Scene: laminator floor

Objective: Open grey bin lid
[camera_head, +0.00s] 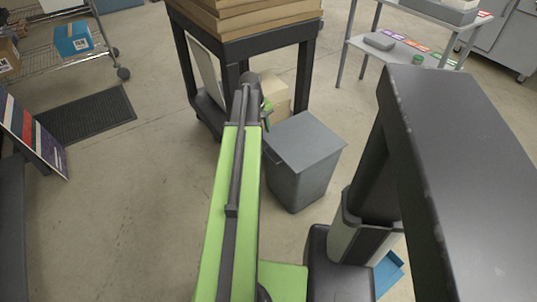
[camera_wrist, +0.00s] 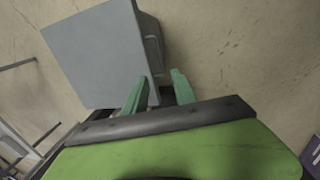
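The grey bin (camera_head: 299,183) stands on the floor right of my green arm, its flat grey lid (camera_head: 304,142) lying closed on top. In the wrist view the lid (camera_wrist: 98,55) fills the upper left, and the bin's side (camera_wrist: 151,45) shows to its right. My gripper (camera_wrist: 160,90) is open, with two green fingers apart and nothing seen between them. The left finger overlaps the lid's lower right corner in the picture; I cannot tell whether it touches. In the head view my gripper (camera_head: 266,110) is mostly hidden behind the arm's end, near the lid's far left corner.
A dark table (camera_head: 262,44) with stacked brown boards (camera_head: 250,14) stands just behind the bin. A cardboard box (camera_head: 278,93) sits by its legs. A large dark surface (camera_head: 465,160) is at the right. Open floor lies left, near a black mat (camera_head: 88,113).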

